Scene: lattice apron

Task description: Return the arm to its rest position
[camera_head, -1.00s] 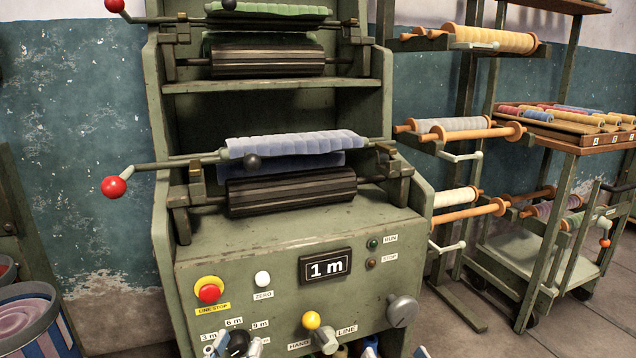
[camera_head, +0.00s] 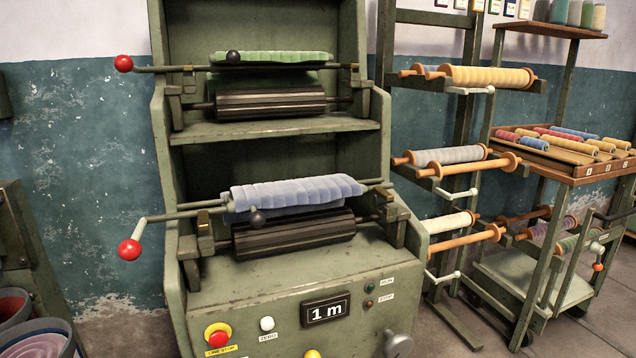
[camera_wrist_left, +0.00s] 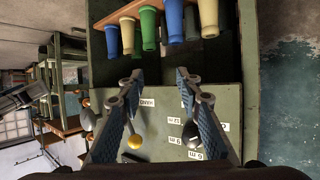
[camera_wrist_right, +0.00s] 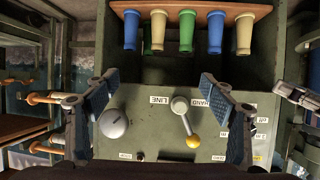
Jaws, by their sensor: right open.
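My left gripper (camera_wrist_left: 159,80) is open and empty in the left wrist view, in front of the green machine's control panel (camera_wrist_left: 160,110). A yellow-tipped lever (camera_wrist_left: 134,142) and a dark selector knob (camera_wrist_left: 191,132) show between its fingers. My right gripper (camera_wrist_right: 160,82) is open and empty in the right wrist view, its fingers wide apart. The HAND/LINE lever (camera_wrist_right: 187,115) and a round grey knob (camera_wrist_right: 113,123) show between them, with no visible grip on either. Neither gripper shows in the head view. The display (camera_head: 325,310) reads 1 m.
Two roller sets with red-balled cranks (camera_head: 129,250) are on the machine. A spool rack (camera_head: 460,160) and a trolley (camera_head: 570,175) stand to the right. Buckets (camera_head: 35,335) are lower left.

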